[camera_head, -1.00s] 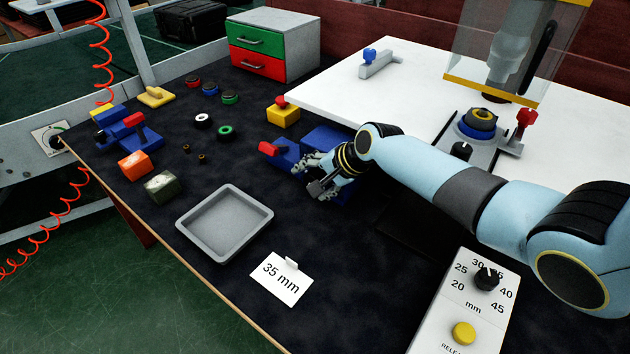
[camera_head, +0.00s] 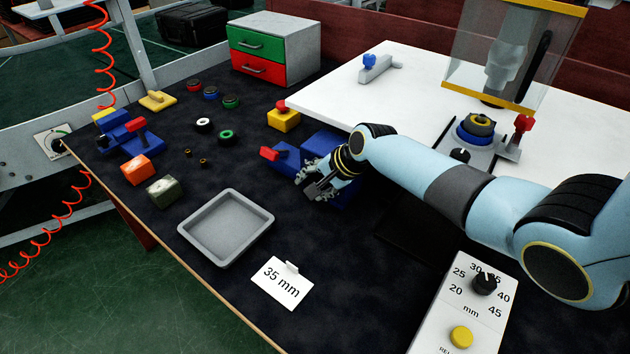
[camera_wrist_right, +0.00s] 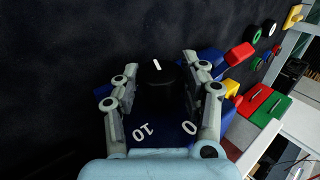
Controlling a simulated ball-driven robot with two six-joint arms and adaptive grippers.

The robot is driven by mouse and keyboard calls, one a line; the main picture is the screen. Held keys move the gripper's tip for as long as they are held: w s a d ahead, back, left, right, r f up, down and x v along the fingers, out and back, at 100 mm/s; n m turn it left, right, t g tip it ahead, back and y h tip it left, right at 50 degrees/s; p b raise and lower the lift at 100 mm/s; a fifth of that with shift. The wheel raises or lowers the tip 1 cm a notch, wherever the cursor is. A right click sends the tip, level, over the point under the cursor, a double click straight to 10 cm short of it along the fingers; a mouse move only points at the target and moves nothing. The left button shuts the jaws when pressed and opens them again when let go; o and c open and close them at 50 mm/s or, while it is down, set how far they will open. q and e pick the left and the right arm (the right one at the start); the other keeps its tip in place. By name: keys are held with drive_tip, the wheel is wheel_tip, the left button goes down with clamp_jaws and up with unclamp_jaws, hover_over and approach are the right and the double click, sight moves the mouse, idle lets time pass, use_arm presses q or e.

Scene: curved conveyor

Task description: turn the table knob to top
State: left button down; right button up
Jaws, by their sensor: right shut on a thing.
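A black knob (camera_wrist_right: 157,76) with a white pointer line stands on a blue box (camera_wrist_right: 160,133) with white "10" and "0" marks. In the wrist view the line runs nearly straight up the picture, tilted slightly left. My right gripper (camera_wrist_right: 161,80) is shut on this knob, one finger on each side. In the head view the blue box (camera_head: 322,142) stands mid-table, with my right gripper (camera_head: 314,188) at its near side, hiding the knob. My left gripper is out of view.
A blue fixture with a red lever (camera_head: 269,154) adjoins the box. A grey tray (camera_head: 262,240), a "35 mm" card (camera_head: 280,285) and a white panel with a dial and yellow button (camera_head: 490,318) lie nearer. A green-and-red drawer cabinet (camera_head: 300,45) stands behind.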

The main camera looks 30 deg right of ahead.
drive_tip(key=shift+w+r+g+h+p, duration=0.2)
drive_tip(key=shift+r+g+h+p, duration=0.15)
drive_tip(key=shift+g+p, duration=0.7)
drive_tip(key=shift+f+g+h, duration=0.2)
drive_tip(key=shift+g+h, duration=0.05)
drive_tip(key=shift+g, duration=0.3)
drive_tip(key=shift+w+f+g, duration=0.1)
drive_tip(key=shift+g, duration=0.6)
drive_tip(key=shift+g+h+b, duration=0.4)
drive_tip(key=shift+g+b, duration=0.15)
drive_tip(key=shift+g, duration=0.05)
drive_tip(key=o, duration=1.2)
